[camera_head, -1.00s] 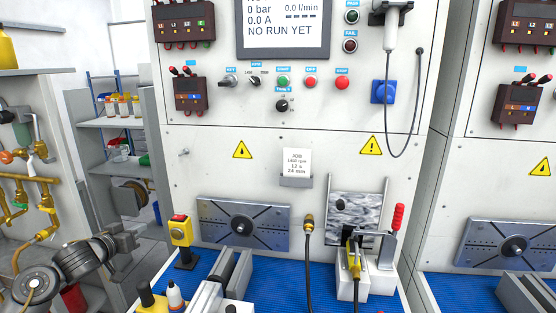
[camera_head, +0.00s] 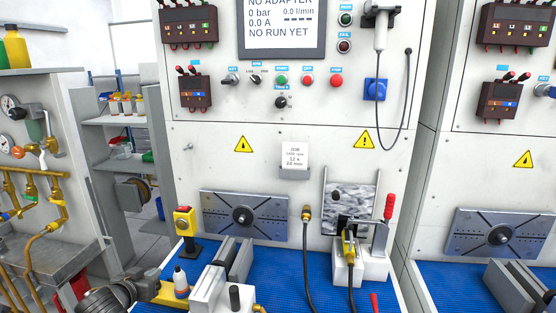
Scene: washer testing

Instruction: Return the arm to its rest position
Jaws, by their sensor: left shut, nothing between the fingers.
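My left arm comes in at the bottom left corner, with only its dark end showing. The left gripper (camera_head: 122,292) is low there, beside a yellow block (camera_head: 168,292) at the left end of the blue-matted bench. It is shut and holds nothing. Its fingertips are hard to make out, and the rest of the arm is cut off by the frame's edge. My right gripper is not in view.
The test panel's screen (camera_head: 284,22) reads "NO RUN YET". On the blue mat (camera_head: 290,265) stand a yellow button box (camera_head: 184,222), a grey vise (camera_head: 232,262), a small bottle (camera_head: 181,282) and a red-handled clamp (camera_head: 388,208). Brass pipes (camera_head: 40,185) stand at the left.

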